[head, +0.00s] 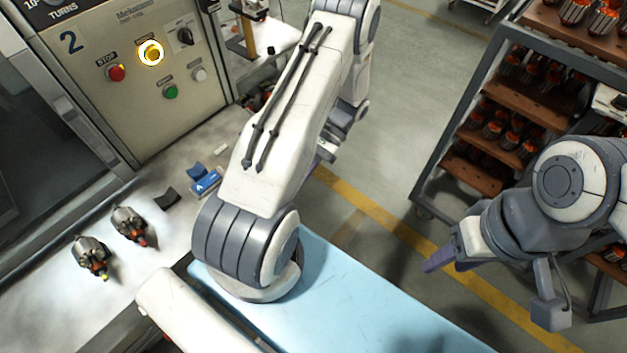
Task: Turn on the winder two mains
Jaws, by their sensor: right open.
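The winder two panel (130,110) is the beige front marked with a big "2" at the upper left. A black rotary switch (185,36) sits at its upper right; its label is too small to read. Left of the switch is a round yellow button or lamp (151,52) with a bright ring. A red STOP button (116,72), a green button (170,91) and a white one (199,74) sit lower. My right gripper (452,262) is at the right, open and empty, over the floor and far from the panel.
Two wound armatures (130,224), blue and dark small parts (205,182) lie on the pale bench (60,300) below the panel. A rack (480,75) of several armatures stands at the right. My large arm links cross the middle, over a light-blue surface (370,305).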

